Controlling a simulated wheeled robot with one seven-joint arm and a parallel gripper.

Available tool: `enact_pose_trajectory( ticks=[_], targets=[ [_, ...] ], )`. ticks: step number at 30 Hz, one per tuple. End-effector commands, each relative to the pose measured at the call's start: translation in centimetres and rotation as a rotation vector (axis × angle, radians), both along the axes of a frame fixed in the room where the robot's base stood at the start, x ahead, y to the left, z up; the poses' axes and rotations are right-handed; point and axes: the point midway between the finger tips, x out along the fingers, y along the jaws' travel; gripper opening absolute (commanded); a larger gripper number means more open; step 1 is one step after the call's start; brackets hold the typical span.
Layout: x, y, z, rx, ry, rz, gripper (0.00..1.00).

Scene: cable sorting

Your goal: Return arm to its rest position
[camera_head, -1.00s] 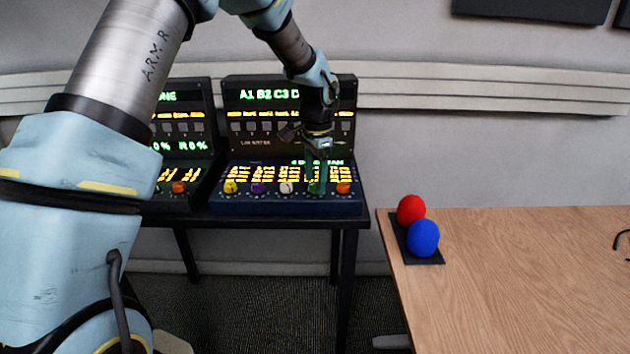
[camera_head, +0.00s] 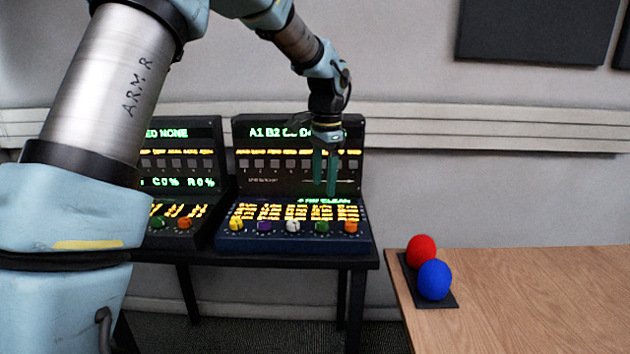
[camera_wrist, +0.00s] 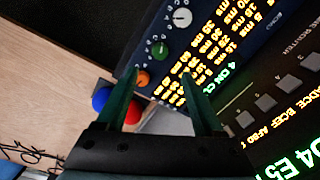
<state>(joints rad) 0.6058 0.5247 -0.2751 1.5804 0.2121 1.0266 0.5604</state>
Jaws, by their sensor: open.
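My gripper (camera_head: 325,188) is open, with its green fingers pointing down in front of the upright display of the right console (camera_head: 250,243). Nothing shows between the fingers. In the head view my arm reaches in from the left and bends down over that console. In the wrist view the gripper (camera_wrist: 172,92) has its two fingers spread, with the console's knobs and lit text beyond them. The green knob (camera_head: 322,227) and orange knob (camera_head: 351,226) are below the fingertips, apart from them.
A second console (camera_head: 190,165) stands on the left, partly hidden by my arm. Both are on a dark table (camera_head: 300,262). A wooden table (camera_head: 540,290) at right holds a red ball (camera_head: 421,251) and a blue ball (camera_head: 435,280) on a dark pad. Black cable shows in the wrist view (camera_wrist: 30,155).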

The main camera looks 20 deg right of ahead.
Motion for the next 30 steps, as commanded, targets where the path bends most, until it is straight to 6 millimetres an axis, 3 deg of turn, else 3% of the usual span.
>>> enact_pose_trajectory(
  ticks=[5, 8, 11, 14, 18, 21, 25, 30],
  targets=[
    [0.0, 0.1, 0.0, 0.001, 0.0, 0.003, 0.69],
    [0.4, 1.8, -0.2, -0.001, -0.002, 0.051, 0.69],
    [1.0, 6.1, -0.8, -0.009, -0.006, 0.183, 0.69],
    [1.0, 12.7, -1.7, -0.027, -0.014, 0.392, 0.69],
    [-1.0, 22.6, -3.2, -0.066, -0.029, 0.741, 0.69],
    [-3.7, 28.5, -4.4, -0.095, -0.037, 0.98, 0.69],
    [-7.3, 33.8, -5.6, -0.129, -0.049, 1.227, 0.69],
    [-10.1, 36.5, -6.5, -0.153, -0.057, 1.388, 0.69]
  ],
)
